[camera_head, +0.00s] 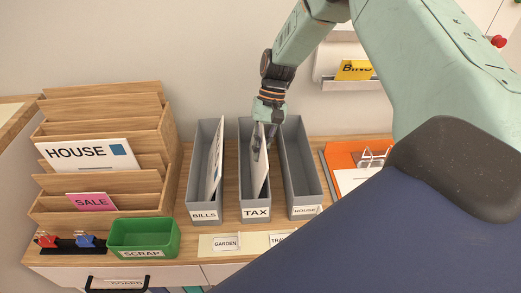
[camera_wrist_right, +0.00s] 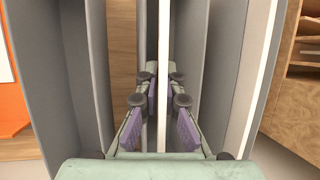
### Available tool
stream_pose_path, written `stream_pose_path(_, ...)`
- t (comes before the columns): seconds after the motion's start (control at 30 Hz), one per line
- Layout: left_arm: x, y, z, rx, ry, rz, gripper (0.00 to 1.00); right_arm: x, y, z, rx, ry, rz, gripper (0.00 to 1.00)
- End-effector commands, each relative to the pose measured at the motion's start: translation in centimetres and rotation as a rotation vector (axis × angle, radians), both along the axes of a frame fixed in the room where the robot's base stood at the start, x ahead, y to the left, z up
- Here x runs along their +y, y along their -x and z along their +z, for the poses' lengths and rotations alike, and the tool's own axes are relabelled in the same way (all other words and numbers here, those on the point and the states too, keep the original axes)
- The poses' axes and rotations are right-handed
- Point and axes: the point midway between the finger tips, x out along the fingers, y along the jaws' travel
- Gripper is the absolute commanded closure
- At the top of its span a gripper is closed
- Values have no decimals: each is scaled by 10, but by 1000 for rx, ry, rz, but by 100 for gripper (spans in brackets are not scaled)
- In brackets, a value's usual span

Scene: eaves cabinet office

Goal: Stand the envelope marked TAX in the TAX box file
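The TAX box file (camera_head: 256,213) is the middle of three grey upright files on the cabinet top. A thin white envelope (camera_head: 261,180) stands in it, slightly tilted; its marking cannot be read. My right gripper (camera_head: 259,147) reaches down into the TAX file at the envelope's upper part. In the right wrist view, its purple-padded fingers (camera_wrist_right: 162,110) are on both sides of the white envelope (camera_wrist_right: 163,55), with gaps showing between pads and envelope. The fingertips are partly hidden deep in the file. My left gripper is not in view.
The BILLS file (camera_head: 204,215), holding a white envelope, stands close on the left, and the HOUSE file (camera_head: 305,211) on the right. A wooden letter rack (camera_head: 150,190), a green SCRAP tray (camera_head: 142,238) and an orange folder (camera_head: 341,158) are also on the cabinet.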

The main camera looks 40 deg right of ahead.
Motion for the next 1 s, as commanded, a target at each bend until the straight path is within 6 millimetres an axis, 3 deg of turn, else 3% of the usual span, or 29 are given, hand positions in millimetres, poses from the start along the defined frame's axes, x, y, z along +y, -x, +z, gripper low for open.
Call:
stream_pose_path(0.03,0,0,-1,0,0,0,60,0,7,-8,15,2,2,83)
stream_pose_path(0.2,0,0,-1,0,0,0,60,0,7,-8,16,1,1,68)
stream_pose_path(0.53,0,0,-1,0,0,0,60,0,4,-6,10,1,0,68)
stream_pose_path(0.8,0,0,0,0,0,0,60,0,4,-5,10,0,0,48)
stream_pose_path(1.0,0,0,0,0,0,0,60,0,3,-5,9,0,0,48)
